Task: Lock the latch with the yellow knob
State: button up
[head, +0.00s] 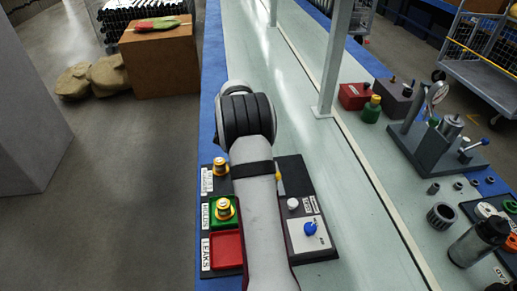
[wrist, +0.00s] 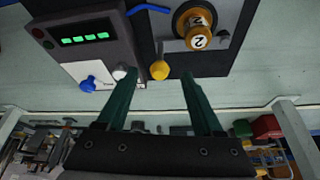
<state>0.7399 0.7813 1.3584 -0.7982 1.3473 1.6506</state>
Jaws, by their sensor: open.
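The yellow knob (wrist: 160,69) shows in the wrist view at the near edge of the dark board, below the numbered brass part. My gripper (wrist: 160,80) is open, with its two dark green fingers apart, one to each side of the knob in the picture. I cannot tell how far the fingertips are from the knob in depth. In the head view a small part of the yellow knob (head: 279,176) shows at the right edge of my arm. My arm hides the gripper and most of the latch there.
A brass part marked 2 (wrist: 193,28) sits in a grey holder. A grey box with a green display (wrist: 85,40) stands left, with a white knob (wrist: 125,73) and blue knob (wrist: 89,82). Green (head: 224,211) and red (head: 226,250) trays lie left of my arm.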

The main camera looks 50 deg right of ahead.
jog(key=v, duration=0.8)
jog(key=shift+r, duration=0.15)
jog(key=a+r+n+t, duration=0.1)
jog(key=a+r+n, duration=0.25)
jog(key=a, duration=0.45)
jog(key=a+r+n+t, duration=0.15)
jog(key=a+n, duration=0.25)
jog(key=a, duration=0.4)
jog(key=s+a+f+n+y, duration=0.1)
jog(key=s+a+n+y, duration=0.1)
jog(key=s+a+n, duration=0.6)
jog(key=s+a+f+n+y, duration=0.1)
jog(key=s+a+n+y, duration=0.1)
jog(key=s+a+n, duration=0.6)
jog(key=s+a+t, duration=0.1)
jog(key=s+a, duration=0.1)
jog(key=a, duration=0.5)
jog(key=shift+f, duration=0.35)
jog(key=shift+s, duration=0.1)
